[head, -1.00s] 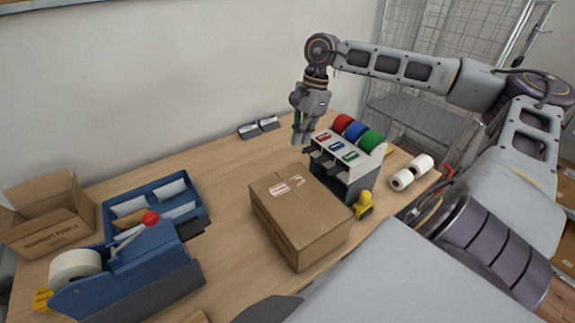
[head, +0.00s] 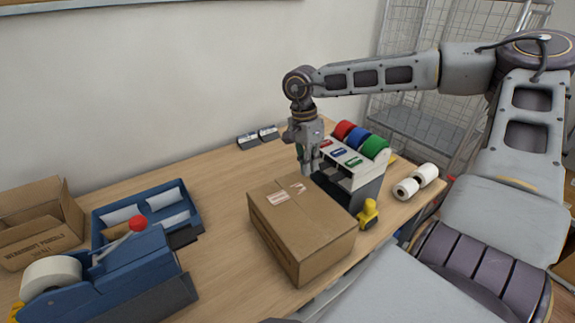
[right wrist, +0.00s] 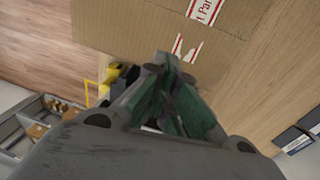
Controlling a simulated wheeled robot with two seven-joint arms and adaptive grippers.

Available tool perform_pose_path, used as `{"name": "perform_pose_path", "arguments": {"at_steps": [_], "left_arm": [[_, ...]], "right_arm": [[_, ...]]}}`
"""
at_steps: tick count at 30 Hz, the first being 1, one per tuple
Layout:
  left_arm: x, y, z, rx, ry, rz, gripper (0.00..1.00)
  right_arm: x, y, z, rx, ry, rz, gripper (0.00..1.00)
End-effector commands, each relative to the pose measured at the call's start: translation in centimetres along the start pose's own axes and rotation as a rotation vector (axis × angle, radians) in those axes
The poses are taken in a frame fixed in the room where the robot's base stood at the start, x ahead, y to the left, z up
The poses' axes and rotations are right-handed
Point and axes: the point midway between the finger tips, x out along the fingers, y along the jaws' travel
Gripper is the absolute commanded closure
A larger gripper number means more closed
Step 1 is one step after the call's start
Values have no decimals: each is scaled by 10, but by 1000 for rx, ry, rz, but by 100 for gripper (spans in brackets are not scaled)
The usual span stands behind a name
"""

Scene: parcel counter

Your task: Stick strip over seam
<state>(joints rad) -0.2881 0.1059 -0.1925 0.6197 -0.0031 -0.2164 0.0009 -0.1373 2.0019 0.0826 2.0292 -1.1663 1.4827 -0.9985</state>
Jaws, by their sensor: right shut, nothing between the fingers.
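The closed brown carton (head: 300,235) sits on the counter, with a red-and-white printed label (head: 278,197) on its top. A small red-and-white strip piece (head: 298,188) lies near the carton's far edge; it also shows in the right wrist view (right wrist: 186,48), just beyond my fingertips. My right gripper (head: 308,170) is shut and empty, pointing down at the carton's far edge beside the tape dispenser. Whether its tips touch the carton I cannot tell. The dispenser (head: 362,190) holds red, blue and green rolls. My left gripper is not in view.
A blue tape machine (head: 130,270) with a red knob and a blue tray (head: 195,226) stand at the left, near an open carton (head: 40,235). A yellow-handled item (head: 368,213) and white rolls (head: 406,188) lie right of the carton.

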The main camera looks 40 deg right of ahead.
Motion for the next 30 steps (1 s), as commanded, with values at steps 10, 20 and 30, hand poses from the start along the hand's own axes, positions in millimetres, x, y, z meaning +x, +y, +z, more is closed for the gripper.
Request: {"name": "perform_pose_path", "arguments": {"at_steps": [10,20,30], "left_arm": [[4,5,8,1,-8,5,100],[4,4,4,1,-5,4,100],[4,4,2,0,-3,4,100]], "right_arm": [[-30,-11,39,195,0,-103,100],[-32,-17,54,507,-75,-129,100],[-33,-19,56,667,-98,-130,100]]}}
